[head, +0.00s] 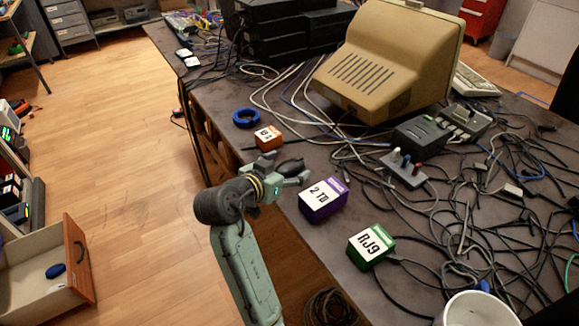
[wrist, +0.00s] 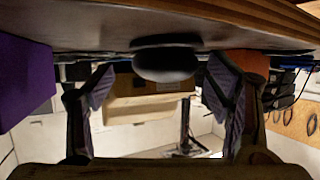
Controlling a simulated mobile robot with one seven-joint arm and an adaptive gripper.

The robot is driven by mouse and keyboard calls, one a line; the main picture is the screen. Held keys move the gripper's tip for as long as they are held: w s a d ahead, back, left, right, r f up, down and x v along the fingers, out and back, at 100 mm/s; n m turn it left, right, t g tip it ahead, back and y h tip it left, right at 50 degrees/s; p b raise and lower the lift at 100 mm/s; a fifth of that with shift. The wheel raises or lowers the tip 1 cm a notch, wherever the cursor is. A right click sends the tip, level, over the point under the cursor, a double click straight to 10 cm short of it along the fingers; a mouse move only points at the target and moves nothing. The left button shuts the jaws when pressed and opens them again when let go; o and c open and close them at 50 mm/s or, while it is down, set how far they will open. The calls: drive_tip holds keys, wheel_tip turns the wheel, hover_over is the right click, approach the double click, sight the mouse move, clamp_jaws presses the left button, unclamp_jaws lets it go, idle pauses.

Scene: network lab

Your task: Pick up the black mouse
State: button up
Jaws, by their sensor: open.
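The black mouse (head: 291,165) lies on the dark table near its edge, partly hidden by my gripper in the head view. In the wrist view, which looks upside down, the mouse (wrist: 165,64) appears as a dark rounded shape at the table surface, between the two fingers. My gripper (head: 283,177) is open and empty, with its fingers spread to either side of the mouse. In the wrist view the gripper (wrist: 160,78) has a wide gap between its fingers. I cannot tell whether either finger touches the mouse.
A purple "2 TB" box (head: 322,200) and an orange box (head: 268,138) stand close on either side of the mouse. A green RJ9 box (head: 370,246), a blue ring (head: 246,118), many cables and a beige monitor (head: 390,60) are also on the table.

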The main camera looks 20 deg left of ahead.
drive_tip(key=shift+w+f, duration=0.15)
drive_tip(key=shift+w, duration=0.05)
drive_tip(key=shift+c, duration=0.5)
drive_tip(key=c, duration=1.3)
